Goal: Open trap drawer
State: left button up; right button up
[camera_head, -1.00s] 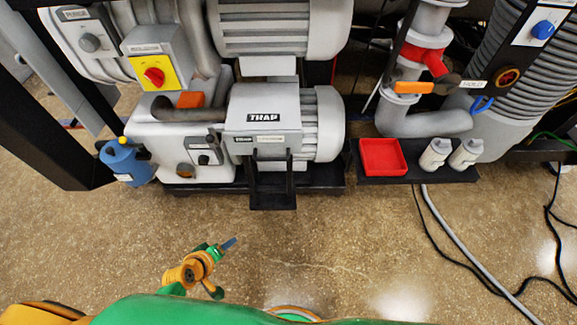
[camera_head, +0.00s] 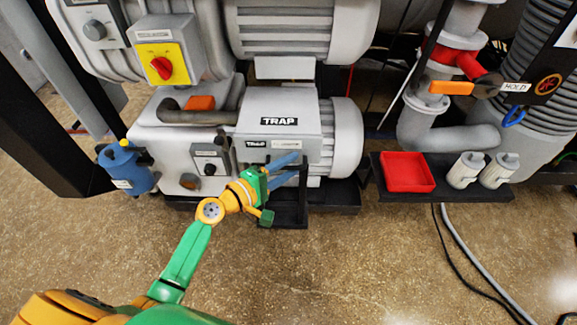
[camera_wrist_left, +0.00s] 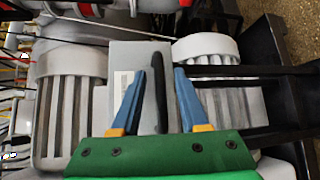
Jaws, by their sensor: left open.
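The trap unit is a grey box (camera_head: 279,121) labelled TRAP, with a smaller TRAP label on its front face; no gap shows around the drawer front. My left gripper (camera_head: 293,167) is in front of that face, its two blue fingers pointing at it and covering part of it. In the left wrist view the gripper (camera_wrist_left: 160,72) is open, with a dark bar-like handle (camera_wrist_left: 160,92) lying between its fingers. Both fingers look apart from the handle; I cannot tell how deep it sits between them. My right gripper is not in view.
A black stand (camera_head: 290,207) is below the box. A red tray (camera_head: 407,187) and two white bottles (camera_head: 466,170) sit on a black shelf to the right. A blue canister (camera_head: 125,167) stands at left. Cables lie on the floor at right; the floor in front is mostly clear.

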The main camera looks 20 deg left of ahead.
pick_arm(q)
grip_shut()
dwell(1.3)
